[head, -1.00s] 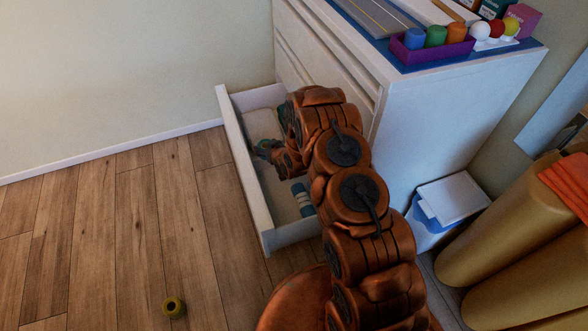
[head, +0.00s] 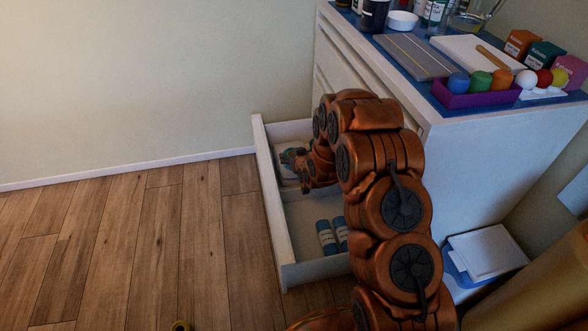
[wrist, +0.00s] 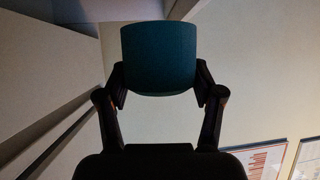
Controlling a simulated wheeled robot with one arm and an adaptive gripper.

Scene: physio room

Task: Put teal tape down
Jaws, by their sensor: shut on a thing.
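The teal tape (wrist: 158,60) is a dark teal roll, held between the two fingers of my gripper (wrist: 160,88) in the wrist view. In the head view my gripper (head: 292,160) is over the far end of the open drawer (head: 270,200), with a bit of teal showing at its fingers. My wrist hides part of the drawer inside. I cannot tell whether the tape touches the drawer floor.
Two blue-and-white rolls (head: 333,236) lie in the drawer's near part. A white cabinet (head: 470,175) carries a purple tray (head: 477,100), boxes and balls. A lidded bin (head: 486,254) stands at right.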

